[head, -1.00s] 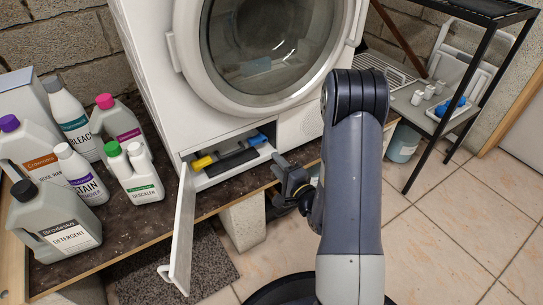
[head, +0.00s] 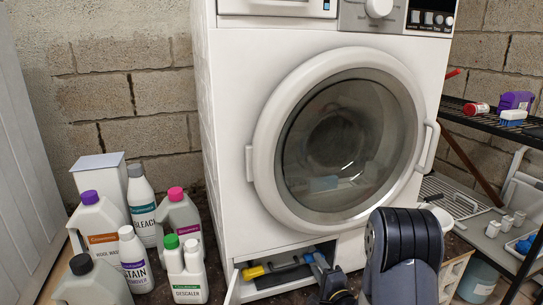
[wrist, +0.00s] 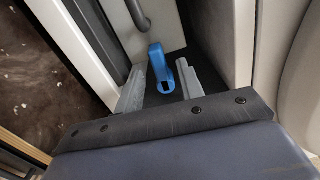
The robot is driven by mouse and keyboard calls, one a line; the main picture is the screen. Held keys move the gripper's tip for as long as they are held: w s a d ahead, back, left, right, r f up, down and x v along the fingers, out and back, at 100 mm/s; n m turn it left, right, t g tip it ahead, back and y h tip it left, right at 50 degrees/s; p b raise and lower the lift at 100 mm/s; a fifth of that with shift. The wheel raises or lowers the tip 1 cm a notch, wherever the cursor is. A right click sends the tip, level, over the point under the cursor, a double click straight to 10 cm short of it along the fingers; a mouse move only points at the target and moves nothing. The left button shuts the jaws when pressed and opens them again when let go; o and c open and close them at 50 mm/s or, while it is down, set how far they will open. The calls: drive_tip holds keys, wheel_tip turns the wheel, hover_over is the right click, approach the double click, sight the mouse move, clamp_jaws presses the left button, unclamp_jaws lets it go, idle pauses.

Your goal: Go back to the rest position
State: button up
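My gripper (head: 326,272) is low in the head view, at the right end of the open compartment (head: 270,285) at the foot of the washing machine (head: 225,150). It shows closer in the wrist view (wrist: 160,68). Its two grey fingers are apart, with a blue piece (wrist: 158,57) in the space between them and gaps on both sides. In the head view, a dark bar (head: 285,267) with a yellow end (head: 252,272) and a blue end (head: 309,258) lies in the compartment. My arm hides part of the machine's lower right.
The compartment's flap (head: 232,291) stands open at the left. Several bottles, including a descaler (head: 186,285) and bleach (head: 142,212), stand left of the machine. A black rack (head: 465,108) with small items is on the right. The round door (head: 340,140) is closed.

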drive_tip(key=shift+x, duration=1)
drive_tip(key=shift+s, duration=0.15)
drive_tip(key=p+v, duration=0.2)
drive_tip(key=v, duration=0.8)
drive_tip(key=b+x, duration=0.2)
drive_tip(key=x, duration=0.8)
drive_tip(key=shift+f, duration=0.1)
drive_tip(key=shift+r+m, duration=0.3)
drive_tip(key=shift+m, duration=0.4)
drive_tip(key=shift+d+r+m, duration=0.1)
drive_tip(key=shift+r+m, duration=0.15)
drive_tip(key=shift+m, duration=1.05)
